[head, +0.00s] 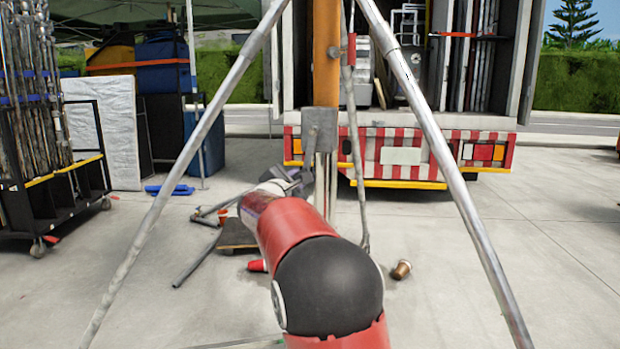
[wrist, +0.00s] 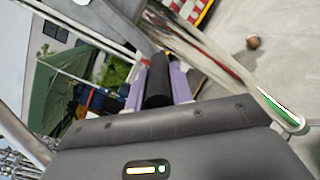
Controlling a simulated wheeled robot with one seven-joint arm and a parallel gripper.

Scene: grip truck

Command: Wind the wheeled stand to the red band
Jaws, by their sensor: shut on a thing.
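The stand fills the middle of the head view. It has an orange upright column (head: 326,55), a grey box (head: 320,130) low on it and long silver legs (head: 440,140) spread to both sides. A small red band (head: 351,50) shows on a thin grey rod just right of the column. My gripper (wrist: 157,96), with its purple fingers, is shut on a black cylindrical handle (wrist: 158,78) in the wrist view. In the head view my gripper (head: 287,182) is below and left of the box, largely hidden behind my red arm. The stand's wheels cannot be made out.
An open truck (head: 400,150) with a red-and-white striped bumper stands behind. A black cart of poles (head: 60,205) is at left. A dark wheeled board (head: 238,235), loose tubes (head: 195,258), a red cup (head: 257,265) and a brown cup (head: 401,269) lie on the concrete. The right floor is clear.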

